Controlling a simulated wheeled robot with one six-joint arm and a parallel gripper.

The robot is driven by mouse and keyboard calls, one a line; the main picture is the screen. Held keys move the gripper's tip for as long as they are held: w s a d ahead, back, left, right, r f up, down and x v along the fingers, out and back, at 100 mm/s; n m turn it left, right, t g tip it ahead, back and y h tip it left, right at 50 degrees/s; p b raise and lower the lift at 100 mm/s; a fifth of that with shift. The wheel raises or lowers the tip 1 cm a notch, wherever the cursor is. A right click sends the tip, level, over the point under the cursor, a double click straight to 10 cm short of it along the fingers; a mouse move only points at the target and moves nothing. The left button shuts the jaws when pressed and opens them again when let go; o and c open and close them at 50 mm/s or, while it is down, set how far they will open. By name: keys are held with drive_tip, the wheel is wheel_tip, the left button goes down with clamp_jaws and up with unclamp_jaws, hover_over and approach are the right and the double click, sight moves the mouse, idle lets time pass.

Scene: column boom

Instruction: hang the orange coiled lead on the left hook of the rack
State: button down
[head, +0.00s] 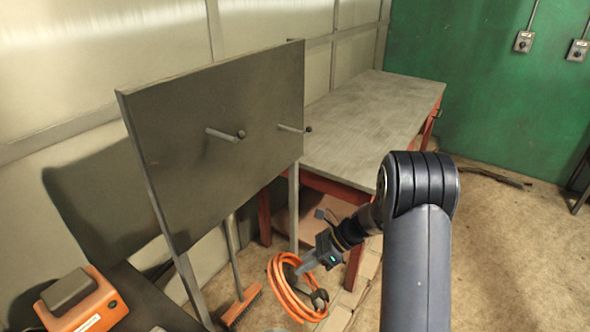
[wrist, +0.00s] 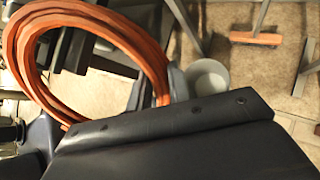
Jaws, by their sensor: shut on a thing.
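The orange coiled lead (head: 275,284) hangs from my gripper (head: 303,268) in the head view, low in front of the rack. In the wrist view the orange coiled lead (wrist: 75,14) fills the upper left as a large loop. My gripper is shut on the lead; the exact grip point is partly hidden. The rack (head: 205,95) is a dark upright panel on legs. Its left hook (head: 222,134) and right hook (head: 293,128) are pegs with dark ball tips, both bare. The lead is below both hooks and apart from them.
A bench (head: 370,118) with red legs stands right of the rack. A broom (head: 240,306) stands below the panel and shows in the wrist view (wrist: 256,39). An orange-and-grey box (head: 85,302) is at lower left. A pale bucket (wrist: 209,78) shows in the wrist view.

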drive_tip(key=w+a+r+m+t+y, duration=0.1)
drive_tip(key=w+r+m+t, duration=0.2)
drive_tip(key=r, duration=0.6)
drive_tip(key=w+r+m+t+y, duration=0.1)
drive_tip(key=r+m+t+y, duration=0.15)
drive_tip(key=r+t, duration=0.45)
drive_tip(key=w+a+r+m+t, duration=0.1)
drive_tip(key=w+r+m+t, duration=0.15)
drive_tip(key=r, duration=0.85)
drive_tip(key=f+b+x, duration=0.1)
drive_tip(key=f+x, duration=0.1)
drive_tip(key=x, duration=0.9)
drive_tip(key=shift+s+a+f+m+g, duration=0.2)
drive_tip(key=shift+a+m+g, duration=0.15)
drive_tip(key=shift+a+m, duration=0.1)
drive_tip(key=c, duration=1.2)
unclamp_jaws()
drive_tip(key=shift+f, duration=0.15)
drive_tip(key=shift+c, duration=0.2)
drive_tip(key=shift+s+d+b, duration=0.1)
drive_tip(key=shift+b, duration=0.2)
